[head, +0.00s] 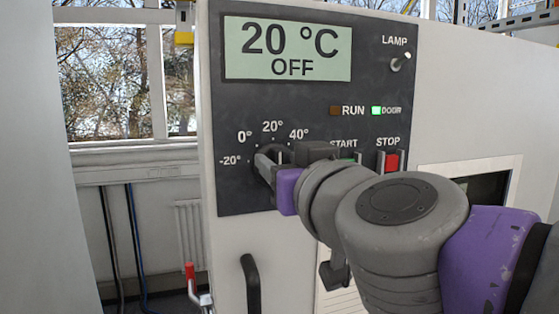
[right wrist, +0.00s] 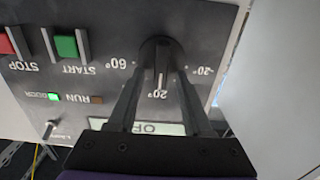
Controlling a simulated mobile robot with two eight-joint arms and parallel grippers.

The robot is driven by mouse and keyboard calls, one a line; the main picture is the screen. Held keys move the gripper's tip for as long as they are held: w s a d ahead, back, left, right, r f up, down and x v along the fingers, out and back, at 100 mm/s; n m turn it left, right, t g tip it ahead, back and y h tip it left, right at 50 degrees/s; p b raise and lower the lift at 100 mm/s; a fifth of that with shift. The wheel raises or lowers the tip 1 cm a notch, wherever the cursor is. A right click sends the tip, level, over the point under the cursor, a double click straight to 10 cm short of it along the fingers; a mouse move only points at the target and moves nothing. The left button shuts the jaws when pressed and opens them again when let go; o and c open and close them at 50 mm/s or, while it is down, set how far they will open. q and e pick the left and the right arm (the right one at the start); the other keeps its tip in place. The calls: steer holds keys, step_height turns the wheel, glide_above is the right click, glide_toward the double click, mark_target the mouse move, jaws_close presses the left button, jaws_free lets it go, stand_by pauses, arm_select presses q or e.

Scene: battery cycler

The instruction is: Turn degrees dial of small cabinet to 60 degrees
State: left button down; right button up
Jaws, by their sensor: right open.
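The degrees dial (right wrist: 157,52) is a round dark knob on the small cabinet's black panel (head: 232,115). In the right wrist view, upside down, its pointer line faces the 20° mark. My right gripper (right wrist: 160,75) is open, with one finger on each side of the dial; I cannot tell whether they touch it. In the head view my right gripper (head: 264,165) and arm cover part of the dial and the scale's right side. The display (head: 288,50) reads 20 °C and OFF. The 60° mark (right wrist: 119,63) shows in the right wrist view. My left gripper is not in view.
The green START button (right wrist: 66,46) and red STOP button (head: 392,161) are beside the dial. The DOOR light (head: 376,111) is lit green, the RUN light (head: 335,111) is dark. A LAMP switch (head: 400,62) sits upper right. A black handle (head: 251,285) is below.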

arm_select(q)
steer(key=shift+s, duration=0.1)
arm_select(e)
steer(key=shift+s, duration=0.2)
steer(key=shift+c, duration=0.7)
jaws_close()
